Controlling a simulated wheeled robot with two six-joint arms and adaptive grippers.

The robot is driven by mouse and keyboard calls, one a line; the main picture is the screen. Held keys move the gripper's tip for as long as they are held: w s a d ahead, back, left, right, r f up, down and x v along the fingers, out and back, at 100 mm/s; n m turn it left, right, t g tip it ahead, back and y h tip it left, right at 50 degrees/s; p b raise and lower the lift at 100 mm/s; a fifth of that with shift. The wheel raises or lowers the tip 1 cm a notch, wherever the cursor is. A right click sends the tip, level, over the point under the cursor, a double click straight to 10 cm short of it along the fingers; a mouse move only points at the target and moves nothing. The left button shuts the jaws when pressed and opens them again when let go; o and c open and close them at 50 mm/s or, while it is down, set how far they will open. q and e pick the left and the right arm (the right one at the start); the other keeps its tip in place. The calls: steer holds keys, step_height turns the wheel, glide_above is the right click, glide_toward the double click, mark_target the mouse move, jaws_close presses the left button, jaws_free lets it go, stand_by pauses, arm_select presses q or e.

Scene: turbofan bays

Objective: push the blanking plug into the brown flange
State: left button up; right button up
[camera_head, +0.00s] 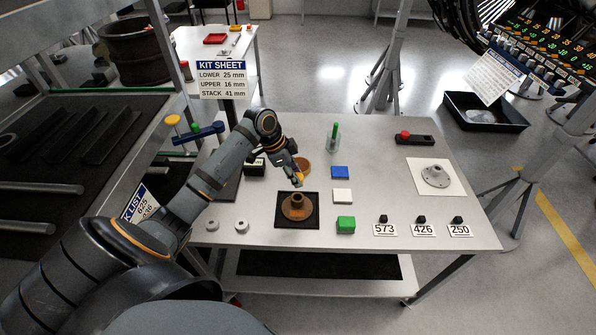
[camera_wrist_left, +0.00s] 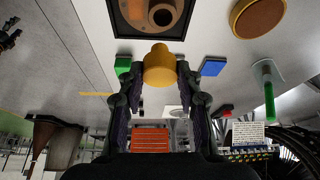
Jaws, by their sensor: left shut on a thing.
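The brown flange (camera_head: 297,210) lies on a black square mat (camera_head: 283,222) near the front middle of the table, its round neck upward. It also shows at the top edge of the left wrist view (camera_wrist_left: 140,15), partly cut off. My left gripper (camera_head: 298,178) is shut on the yellow blanking plug (camera_wrist_left: 160,66). In the head view only a small part of the plug (camera_head: 299,179) shows at the fingertips. The plug is above and behind the flange, apart from it. My right gripper is not in view.
A round brown dish with a yellow rim (camera_head: 304,164) lies behind the mat. Blue (camera_head: 340,172), white (camera_head: 342,196) and green (camera_head: 346,223) blocks stand to its right. A clear holder with a green stick (camera_head: 333,141) stands farther back. Two grey pieces (camera_head: 241,226) lie left.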

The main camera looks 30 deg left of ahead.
arm_select(q)
steer(key=shift+w+f+b, duration=0.25)
steer(key=shift+f+b, duration=0.6)
steer(key=shift+f, duration=0.4)
steer(key=f+b, duration=0.3)
steer(key=shift+w, duration=0.2)
steer(key=shift+f, duration=0.2)
steer(key=shift+s+r, duration=0.1)
steer(key=shift+a+p, duration=0.1)
steer(key=shift+p, duration=0.25)
steer(key=shift+s, duration=0.1)
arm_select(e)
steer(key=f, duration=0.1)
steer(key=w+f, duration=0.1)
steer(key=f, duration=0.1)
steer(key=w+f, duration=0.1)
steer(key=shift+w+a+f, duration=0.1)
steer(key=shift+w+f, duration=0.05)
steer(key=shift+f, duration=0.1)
arm_select(q)
steer(key=shift+f, duration=0.3)
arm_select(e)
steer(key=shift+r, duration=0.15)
